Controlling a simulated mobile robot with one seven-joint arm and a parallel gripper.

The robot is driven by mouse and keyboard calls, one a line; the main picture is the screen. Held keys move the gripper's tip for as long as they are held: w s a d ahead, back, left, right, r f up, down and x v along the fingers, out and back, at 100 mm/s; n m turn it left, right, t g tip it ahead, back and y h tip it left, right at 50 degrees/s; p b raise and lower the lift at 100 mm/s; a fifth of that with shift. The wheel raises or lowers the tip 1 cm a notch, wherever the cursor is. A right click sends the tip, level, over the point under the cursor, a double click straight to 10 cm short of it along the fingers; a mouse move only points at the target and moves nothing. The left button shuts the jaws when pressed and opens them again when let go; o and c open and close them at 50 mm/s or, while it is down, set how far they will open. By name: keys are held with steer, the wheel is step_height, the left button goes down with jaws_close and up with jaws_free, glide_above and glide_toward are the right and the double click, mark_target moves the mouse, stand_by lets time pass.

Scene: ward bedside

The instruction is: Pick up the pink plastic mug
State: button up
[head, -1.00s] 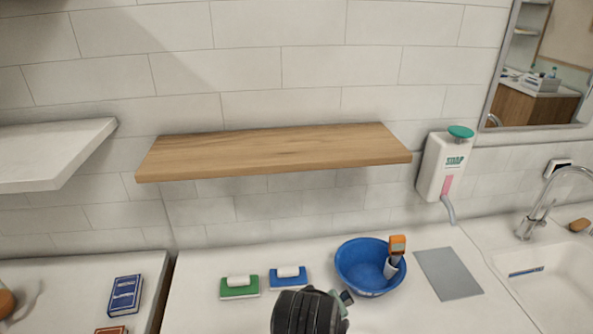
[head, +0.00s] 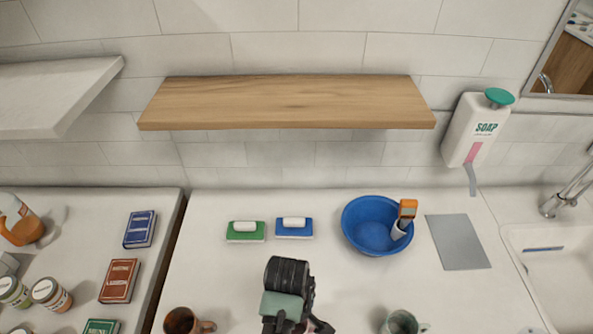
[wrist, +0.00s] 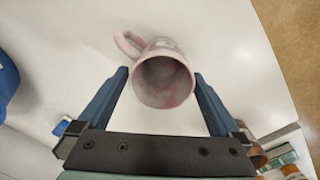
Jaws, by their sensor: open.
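The pink mug (wrist: 163,82) shows in the wrist view with its open mouth facing the camera and its handle pointing to the upper left. My gripper (wrist: 161,77) is open, with one finger on each side of the mug's rim. Light gaps show between the fingers and the mug, and nothing is held. In the head view my arm's dark wrist is at the bottom middle and hides most of the area around the fingers, so I cannot make out the mug clearly there.
A brown mug (head: 180,321) and a grey-green mug (head: 401,322) stand at the bottom edge. Behind are a green sponge (head: 245,236), a blue sponge (head: 294,233) and a blue bowl (head: 362,238) holding an orange-topped item. A wooden shelf (head: 285,100) overhangs the white counter (head: 220,280).

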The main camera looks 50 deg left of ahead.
mark_target(301, 328)
steer(key=shift+d+f+p, duration=0.15)
steer(key=shift+f+p, duration=0.15)
steer(key=shift+f, duration=1.8)
steer(key=c, duration=1.1)
